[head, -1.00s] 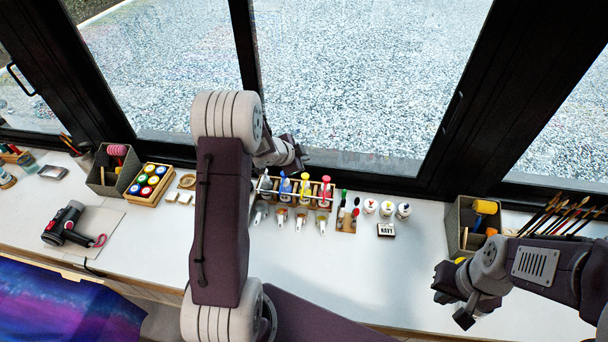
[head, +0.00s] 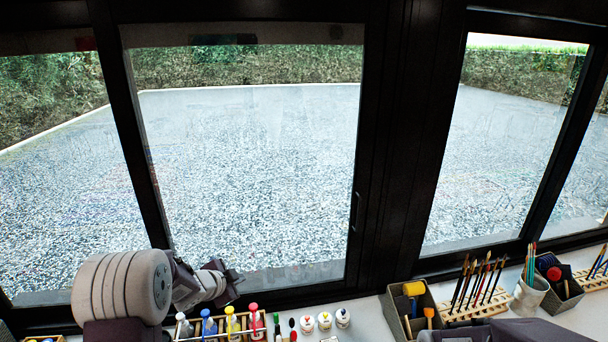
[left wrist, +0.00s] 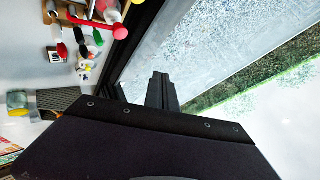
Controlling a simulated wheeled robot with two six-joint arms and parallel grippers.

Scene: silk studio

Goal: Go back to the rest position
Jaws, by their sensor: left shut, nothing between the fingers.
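My left gripper (head: 232,286) is shut and empty, in front of the window at the lower left of the head view. It is raised near the row of dye bottles (head: 230,326) at the bottom edge. In the left wrist view its shut fingers (left wrist: 162,90) point up the picture toward the window, with nothing between them. My right arm shows only as a dark part along the bottom right of the head view; its gripper is out of view.
A black window frame (head: 385,150) stands close behind the counter. White jars (head: 325,320), a grey bin (head: 398,312) with yellow and orange tools, a brush rack (head: 478,305), a brush cup (head: 530,295) and a second dark bin (head: 562,287) line the counter.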

